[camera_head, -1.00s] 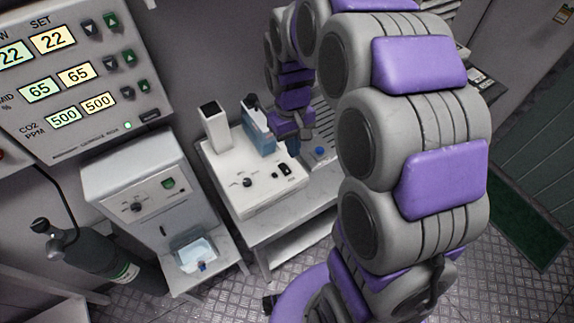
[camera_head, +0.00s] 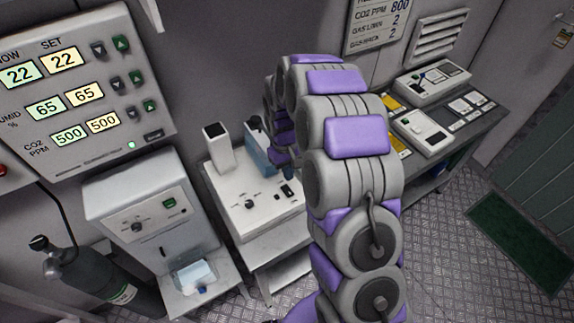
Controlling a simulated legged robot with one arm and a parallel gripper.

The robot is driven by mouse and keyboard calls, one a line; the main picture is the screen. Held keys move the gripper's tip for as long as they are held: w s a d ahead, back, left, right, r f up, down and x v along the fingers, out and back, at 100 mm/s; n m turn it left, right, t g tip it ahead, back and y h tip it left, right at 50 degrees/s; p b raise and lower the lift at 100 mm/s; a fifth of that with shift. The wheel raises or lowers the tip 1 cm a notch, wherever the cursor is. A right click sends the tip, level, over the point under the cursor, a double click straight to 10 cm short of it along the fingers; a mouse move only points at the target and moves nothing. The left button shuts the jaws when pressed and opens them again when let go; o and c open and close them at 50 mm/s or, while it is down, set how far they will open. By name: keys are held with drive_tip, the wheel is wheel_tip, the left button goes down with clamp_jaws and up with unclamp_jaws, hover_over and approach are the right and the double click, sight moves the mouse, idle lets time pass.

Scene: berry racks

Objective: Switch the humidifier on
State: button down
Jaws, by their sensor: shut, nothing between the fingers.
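The humidifier (camera_head: 232,186) is a white box on a low stand in the middle of the view. It has a square white mist outlet (camera_head: 218,152) and a bluish water tank (camera_head: 259,154) at its back. A dark knob (camera_head: 250,204) and a small black rocker switch (camera_head: 286,191) are on its sloped front panel. I cannot tell the switch's position, and I see no lit lamp there. My gripper (camera_head: 290,172) is shut and empty, just above and behind the switch; contact cannot be made out. My arm hides part of the gripper and the humidifier's right side.
A control panel (camera_head: 75,60) with lit readouts is at the upper left. A white cabinet unit (camera_head: 150,205) with a small tray and a dark gas cylinder (camera_head: 85,280) stand left. A bench (camera_head: 440,150) with devices is at the right.

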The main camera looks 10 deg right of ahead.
sight(290, 195)
drive_tip(key=f, duration=0.5)
drive_tip(key=s+f+b, duration=0.1)
drive_tip(key=f, duration=0.2)
drive_tip(key=shift+d+f, duration=0.1)
drive_tip(key=shift+d, duration=0.1)
